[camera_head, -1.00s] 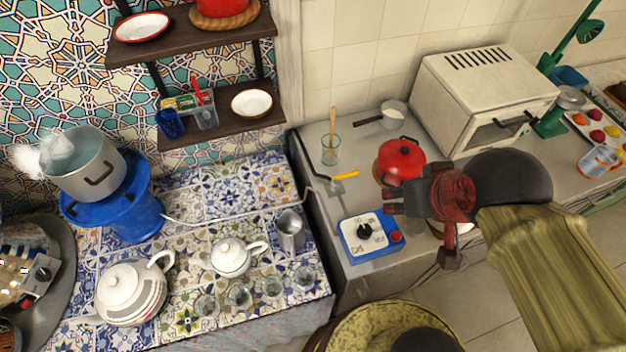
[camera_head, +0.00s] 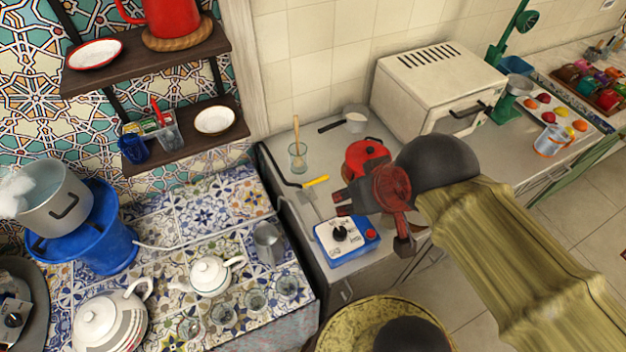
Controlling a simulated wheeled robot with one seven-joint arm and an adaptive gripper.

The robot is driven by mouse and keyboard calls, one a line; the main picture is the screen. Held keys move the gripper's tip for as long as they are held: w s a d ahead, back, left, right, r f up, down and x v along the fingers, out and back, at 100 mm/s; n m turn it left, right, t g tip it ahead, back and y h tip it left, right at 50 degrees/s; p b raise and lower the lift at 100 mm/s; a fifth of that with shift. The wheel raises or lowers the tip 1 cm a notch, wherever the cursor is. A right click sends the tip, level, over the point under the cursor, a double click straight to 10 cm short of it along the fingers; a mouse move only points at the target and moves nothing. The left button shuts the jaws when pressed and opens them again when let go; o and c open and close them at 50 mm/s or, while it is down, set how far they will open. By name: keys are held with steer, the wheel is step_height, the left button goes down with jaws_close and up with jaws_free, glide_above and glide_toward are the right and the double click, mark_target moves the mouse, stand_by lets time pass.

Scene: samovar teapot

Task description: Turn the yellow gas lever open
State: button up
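The yellow gas lever (camera_head: 317,181) is a small yellow handle at the back left of the grey counter (camera_head: 290,215), by a dark bent pipe. My gripper (camera_head: 345,203) is dark with a reddish body. In the picture it is just right of and below the lever, with a small gap between them. It hides part of the counter behind it. Whether its fingers are open or shut is not clear from this angle.
A blue box with a black knob (camera_head: 340,233) lies just below my gripper. A red pot (camera_head: 366,157), a glass with a wooden spoon (camera_head: 298,158) and a small saucepan (camera_head: 355,121) stand behind. A white oven (camera_head: 440,85) is to the right. The tiled table (camera_head: 190,215) is left.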

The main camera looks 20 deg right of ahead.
steer(key=shift+r+p, duration=0.1)
steer(key=shift+p, duration=0.2)
steer(key=shift+c, duration=1)
